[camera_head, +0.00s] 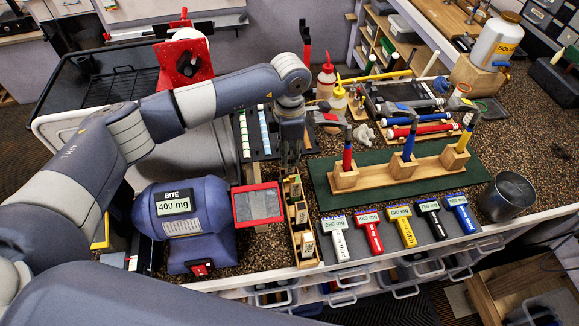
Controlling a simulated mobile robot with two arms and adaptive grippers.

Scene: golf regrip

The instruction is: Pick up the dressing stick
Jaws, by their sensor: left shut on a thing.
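My left gripper (290,160) points straight down over the far end of a narrow wooden rack (298,228) near the middle of the bench. Its fingers are shut on a thin stick, which I take to be the dressing stick; the fingers hide most of it, and I cannot tell whether it is clear of the rack. Labelled pale blocks stand in the rack's nearer compartments. My right gripper is not in view.
A blue grinder (185,222) with a red-framed screen stands left of the rack. A metal cup (508,197) stands far right. Bottles (327,82) stand behind.

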